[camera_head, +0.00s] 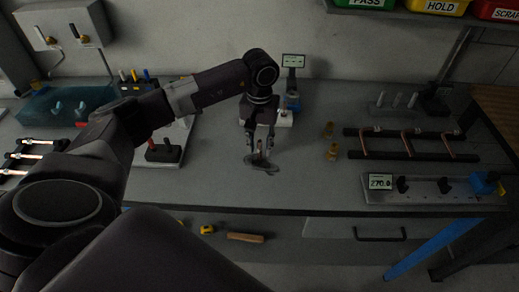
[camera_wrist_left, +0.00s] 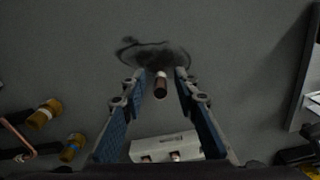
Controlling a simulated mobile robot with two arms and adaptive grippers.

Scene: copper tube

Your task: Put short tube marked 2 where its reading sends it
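My left gripper (camera_head: 259,148) points down over the middle of the bench, and it also shows in the left wrist view (camera_wrist_left: 161,78). Its two fingers stand apart. A short copper tube (camera_wrist_left: 161,86) is between them, with a visible gap on each side; in the head view it is a small shape (camera_head: 259,157). I cannot read any mark on it. A dark smudge (camera_wrist_left: 150,52) lies on the bench just beyond it. A small green-lit display (camera_head: 293,61) stands behind the gripper, too small to read. My right gripper is not in view.
PASS (camera_head: 365,3), HOLD (camera_head: 440,6) and SCRAP (camera_head: 505,13) bins sit at the upper right. A fixture reading 270.0 (camera_head: 380,182) is at the right front. Bent copper tubes lie across a black rack (camera_head: 372,154). Brass fittings (camera_head: 333,152) stand left of it. A white block (camera_wrist_left: 165,147) is near the gripper.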

